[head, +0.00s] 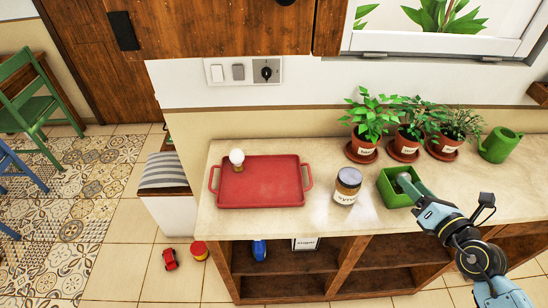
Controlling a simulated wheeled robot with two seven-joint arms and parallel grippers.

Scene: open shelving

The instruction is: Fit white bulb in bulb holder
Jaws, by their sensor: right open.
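A round white bulb (237,156) shows at the upper left of the red tray (262,193), with a small brass-coloured part below it. I cannot tell whether that part is the bulb's own base or a separate holder. My right gripper (407,182) is open and reaches from the lower right over the green box (396,199), with its fingertips at or inside the opening. A small greyish shape shows by the fingertips; I cannot tell whether it is an object or part of the gripper. My left gripper is not in view.
A jar (347,185) stands between the tray and the green box. Potted plants (403,148) and a green watering can (500,146) line the back right of the counter (325,215). Open shelves lie below. The counter's front strip is clear.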

